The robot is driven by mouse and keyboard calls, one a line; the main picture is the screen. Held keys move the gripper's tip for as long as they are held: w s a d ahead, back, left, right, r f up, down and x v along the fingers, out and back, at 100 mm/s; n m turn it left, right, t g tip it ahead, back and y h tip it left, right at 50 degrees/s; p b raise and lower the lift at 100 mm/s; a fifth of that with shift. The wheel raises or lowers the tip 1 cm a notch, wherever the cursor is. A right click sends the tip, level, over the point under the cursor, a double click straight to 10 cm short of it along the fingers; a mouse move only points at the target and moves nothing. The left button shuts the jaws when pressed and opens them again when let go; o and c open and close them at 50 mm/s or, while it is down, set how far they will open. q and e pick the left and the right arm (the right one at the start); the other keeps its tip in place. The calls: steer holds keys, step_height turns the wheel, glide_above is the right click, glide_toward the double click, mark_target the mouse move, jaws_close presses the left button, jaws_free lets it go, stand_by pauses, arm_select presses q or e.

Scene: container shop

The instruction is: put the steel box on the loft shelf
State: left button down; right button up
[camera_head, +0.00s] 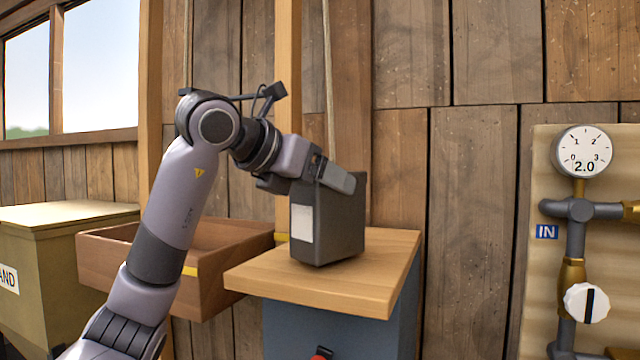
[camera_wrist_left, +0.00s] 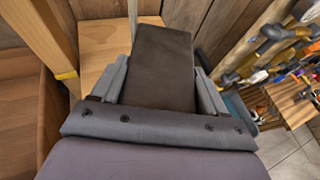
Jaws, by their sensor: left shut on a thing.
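The steel box (camera_head: 342,228) is dark grey with a white label on one side. It is upright at the wooden top (camera_head: 370,292) of a blue cabinet; I cannot tell whether its base touches the wood. My left gripper (camera_head: 328,176) is shut on the box's upper part from above. In the left wrist view the box (camera_wrist_left: 160,65) sits between the two fingers, with the wooden top (camera_wrist_left: 98,62) beside it. I see no surface that I can name as the loft shelf. My right gripper is out of view.
An open wooden box (camera_head: 150,252) with a yellow mark is left of the cabinet. A sand bin (camera_head: 75,218) stands at far left. A pipe board with a gauge (camera_head: 582,150) is on the right. Wooden post (camera_head: 288,70) and ropes rise behind my arm.

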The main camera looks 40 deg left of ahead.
arm_select(q)
steer(key=shift+f, duration=0.2)
steer(key=shift+f, duration=0.2)
jaws_free()
steer(key=b+v, duration=0.1)
steer(key=v, duration=1.1)
steer(key=shift+s+b, duration=0.1)
steer(key=shift+b, duration=0.25)
